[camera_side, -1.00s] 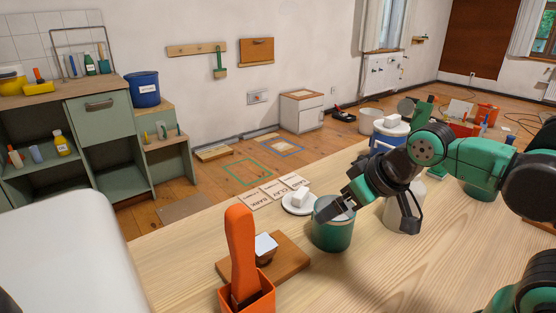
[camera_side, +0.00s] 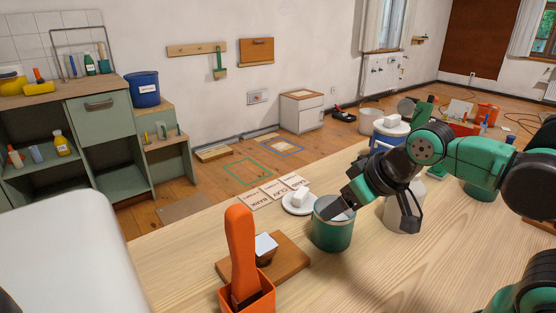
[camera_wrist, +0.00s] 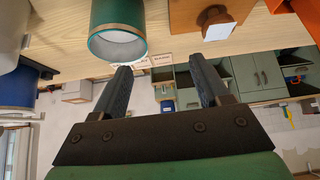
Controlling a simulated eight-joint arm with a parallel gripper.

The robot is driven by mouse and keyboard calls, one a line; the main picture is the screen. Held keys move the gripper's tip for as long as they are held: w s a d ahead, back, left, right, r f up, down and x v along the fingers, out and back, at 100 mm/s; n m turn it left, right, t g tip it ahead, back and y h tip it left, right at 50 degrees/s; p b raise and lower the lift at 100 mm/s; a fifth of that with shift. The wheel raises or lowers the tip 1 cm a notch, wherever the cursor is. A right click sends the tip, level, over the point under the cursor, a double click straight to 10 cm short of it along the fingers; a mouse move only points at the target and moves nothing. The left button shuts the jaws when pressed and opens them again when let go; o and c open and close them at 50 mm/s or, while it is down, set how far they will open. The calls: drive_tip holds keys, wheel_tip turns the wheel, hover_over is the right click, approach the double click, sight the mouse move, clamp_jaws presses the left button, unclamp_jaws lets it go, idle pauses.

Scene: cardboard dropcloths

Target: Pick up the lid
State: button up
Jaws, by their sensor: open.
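A white round disc with a white block on top, apparently the lid (camera_side: 298,203), lies on the wooden table beyond the green can (camera_side: 333,234). I cannot make it out in the wrist view. The green can stands upright with its top uncovered, and it also shows in the wrist view (camera_wrist: 118,28). My gripper (camera_side: 370,222) is open and empty at the can's upper right. In the side view one finger crosses the can's rim and the other is in front of a pale can. In the wrist view both fingers (camera_wrist: 159,65) are spread with nothing between them.
The pale can (camera_side: 397,213) stands right of the green can. A wooden board (camera_side: 292,265) bears a dark knob with a white top (camera_side: 265,245). An orange holder with an orange-handled tool (camera_side: 241,250) stands at the front. Label cards (camera_side: 274,189) lie at the table's back edge.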

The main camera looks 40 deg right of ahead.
drive_tip(key=n+g, duration=0.7)
drive_tip(key=n, duration=1.5)
hover_over(299, 193)
wheel_tip(299, 193, down, 6)
drive_tip(key=shift+s+a+f, duration=0.1)
drive_tip(key=shift+s+f, duration=0.05)
drive_tip(key=shift+f, duration=3.15)
drive_tip(key=shift+c, duration=0.2)
clamp_jaws()
